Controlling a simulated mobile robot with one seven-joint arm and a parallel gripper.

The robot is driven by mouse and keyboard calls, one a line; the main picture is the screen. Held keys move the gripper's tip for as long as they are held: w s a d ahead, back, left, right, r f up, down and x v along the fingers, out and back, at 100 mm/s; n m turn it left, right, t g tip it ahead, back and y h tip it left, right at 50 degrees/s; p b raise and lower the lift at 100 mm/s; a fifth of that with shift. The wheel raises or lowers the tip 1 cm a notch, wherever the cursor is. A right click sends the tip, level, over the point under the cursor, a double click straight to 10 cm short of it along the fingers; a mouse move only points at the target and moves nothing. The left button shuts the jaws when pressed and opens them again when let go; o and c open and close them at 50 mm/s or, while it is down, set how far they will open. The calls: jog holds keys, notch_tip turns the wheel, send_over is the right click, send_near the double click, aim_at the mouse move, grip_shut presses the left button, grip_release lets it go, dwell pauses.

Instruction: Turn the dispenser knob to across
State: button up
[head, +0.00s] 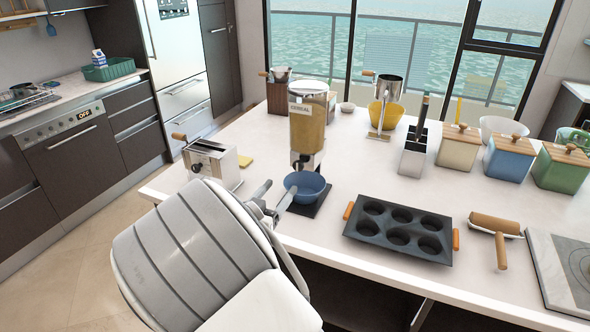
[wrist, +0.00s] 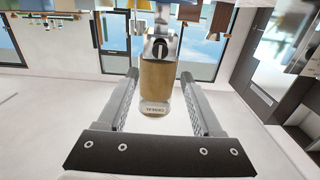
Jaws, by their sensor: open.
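The cereal dispenser (head: 308,125) stands on the counter, a clear container of tan cereal above a metallic outlet. It shows upside down in the wrist view (wrist: 158,88). Its knob (wrist: 160,47) is a dark upright bar on a round silver face. My gripper (head: 275,197) is open and empty, in front of the dispenser beside the blue bowl (head: 306,187). In the wrist view its two fingers (wrist: 160,76) frame the dispenser left and right. The fingers appear apart from the knob.
A toaster (head: 211,164) stands left of the dispenser. A muffin tin (head: 400,230) and rolling pin (head: 496,234) lie to the right. A utensil holder (head: 412,154) and several lidded canisters (head: 509,156) stand behind them. The counter's front left is mostly clear.

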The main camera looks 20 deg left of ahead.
aim_at(297, 166)
jog(key=w, duration=1)
jog(key=shift+d, duration=0.4)
jog(key=shift+s, duration=0.1)
jog(key=shift+c, duration=0.2)
grip_shut()
